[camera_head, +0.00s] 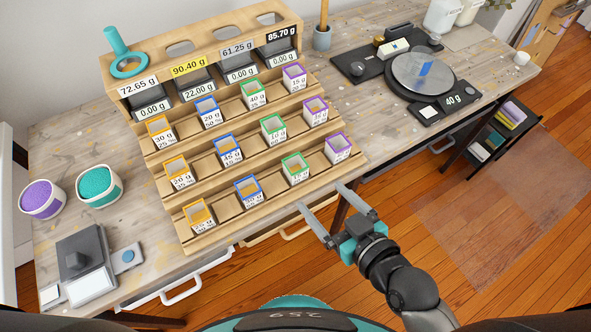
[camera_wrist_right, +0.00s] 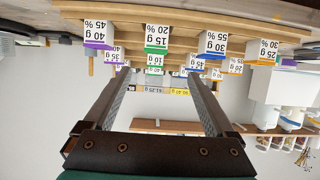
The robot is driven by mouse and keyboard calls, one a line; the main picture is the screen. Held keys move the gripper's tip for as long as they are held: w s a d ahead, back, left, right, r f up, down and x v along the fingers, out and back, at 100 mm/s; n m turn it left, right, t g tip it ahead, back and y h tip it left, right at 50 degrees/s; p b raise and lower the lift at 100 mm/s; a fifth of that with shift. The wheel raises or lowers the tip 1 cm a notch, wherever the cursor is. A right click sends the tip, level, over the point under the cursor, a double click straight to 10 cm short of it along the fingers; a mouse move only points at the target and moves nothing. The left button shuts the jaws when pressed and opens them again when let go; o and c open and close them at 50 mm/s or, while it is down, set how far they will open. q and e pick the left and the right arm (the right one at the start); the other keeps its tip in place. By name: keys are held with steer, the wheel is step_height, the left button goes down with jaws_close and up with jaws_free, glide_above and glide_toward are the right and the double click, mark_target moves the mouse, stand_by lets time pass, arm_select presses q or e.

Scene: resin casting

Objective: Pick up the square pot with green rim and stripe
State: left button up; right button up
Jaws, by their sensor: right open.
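Three square pots with a green rim and stripe stand in the wooden stepped rack: a back one (camera_head: 254,94), a middle one (camera_head: 273,129) and a front one (camera_head: 296,168). Each is white with printed figures. My right gripper (camera_head: 321,196) is open and empty, just in front of the rack's front edge, apart from the front green pot. In the right wrist view, which is upside down, a green-striped pot marked 15 g, 20 % (camera_wrist_right: 157,38) shows beyond and between the open fingers (camera_wrist_right: 158,75). My left gripper is not in view.
Purple-rimmed pots (camera_head: 338,149) stand right of the green ones, blue-rimmed (camera_head: 248,191) and orange-rimmed pots (camera_head: 200,215) left. The rack (camera_head: 215,234) sits on a worn table (camera_head: 70,150). Tubs of purple (camera_head: 42,199) and teal (camera_head: 99,186) powder stand left; a scale (camera_head: 422,72) stands back right.

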mark_target(301, 172)
steer(key=b+x, duration=0.2)
steer(key=x, duration=0.7)
steer(key=w+f, duration=0.1)
steer(key=w+b, duration=0.1)
steer(key=w+a+f+b, duration=0.1)
steer(key=w, duration=0.1)
steer(key=shift+a+f, duration=0.1)
steer(key=shift+f, duration=0.2)
steer(key=shift+w+a+f, duration=0.1)
steer(key=shift+w+a, duration=0.05)
steer(key=c, duration=0.6)
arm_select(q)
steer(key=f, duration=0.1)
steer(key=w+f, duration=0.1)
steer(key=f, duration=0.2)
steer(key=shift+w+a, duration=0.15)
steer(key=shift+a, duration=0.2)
arm_select(e)
jaws_close()
